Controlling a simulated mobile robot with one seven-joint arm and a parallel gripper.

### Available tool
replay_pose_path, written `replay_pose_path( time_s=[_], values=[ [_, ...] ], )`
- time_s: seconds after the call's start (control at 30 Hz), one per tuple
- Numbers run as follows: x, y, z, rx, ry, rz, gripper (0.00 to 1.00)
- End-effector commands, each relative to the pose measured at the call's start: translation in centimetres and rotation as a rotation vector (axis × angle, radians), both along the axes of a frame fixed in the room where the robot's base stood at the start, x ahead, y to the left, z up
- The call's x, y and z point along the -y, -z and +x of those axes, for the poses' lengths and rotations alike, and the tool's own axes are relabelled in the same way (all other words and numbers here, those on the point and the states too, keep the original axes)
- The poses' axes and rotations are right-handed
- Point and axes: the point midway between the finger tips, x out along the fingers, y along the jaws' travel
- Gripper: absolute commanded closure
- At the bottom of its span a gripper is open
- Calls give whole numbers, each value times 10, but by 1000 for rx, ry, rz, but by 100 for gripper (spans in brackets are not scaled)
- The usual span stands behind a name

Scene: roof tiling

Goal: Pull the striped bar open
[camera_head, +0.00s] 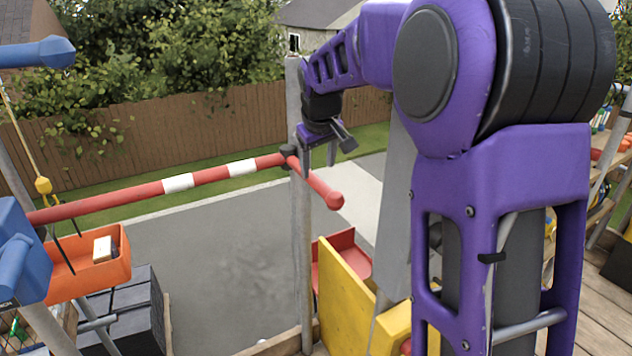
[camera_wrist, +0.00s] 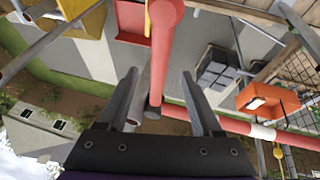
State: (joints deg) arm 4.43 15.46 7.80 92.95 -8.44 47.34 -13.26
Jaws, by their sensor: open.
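The striped bar (camera_head: 210,175), red with white bands, spans the opening from the left to an upright grey pole (camera_head: 303,250). By the pole is a dark clamp (camera_head: 290,151), and a short red end with a rounded knob (camera_head: 333,200) sticks out towards me. My gripper (camera_head: 320,158) is open and empty, pointing down just above this red end. In the wrist view, the red end (camera_wrist: 163,60) runs between the spread fingers of my gripper (camera_wrist: 158,75). The banded bar (camera_wrist: 265,131) goes off to the right there. Contact with the fingers cannot be told.
An orange bin (camera_head: 95,270) hangs at the left, above dark stacked blocks (camera_head: 130,310). A yellow panel (camera_head: 345,300) and a red tray (camera_head: 345,262) stand right of the pole. Blue tubing (camera_head: 35,52) is at the far left. Paving lies beyond the bar.

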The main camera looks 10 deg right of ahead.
Motion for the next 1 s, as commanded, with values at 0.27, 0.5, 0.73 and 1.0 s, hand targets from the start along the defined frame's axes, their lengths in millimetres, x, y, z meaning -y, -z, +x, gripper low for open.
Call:
replay_pose_path(
  time_s=[0.27, 0.5, 0.73, 1.0],
  values=[
    [3, 45, 20, -1, 1, 0, 33],
    [4, 56, 26, 0, 1, 0, 33],
    [4, 56, 26, 1, 1, 0, 33],
    [4, 56, 26, 1, 1, 0, 82]
  ],
)
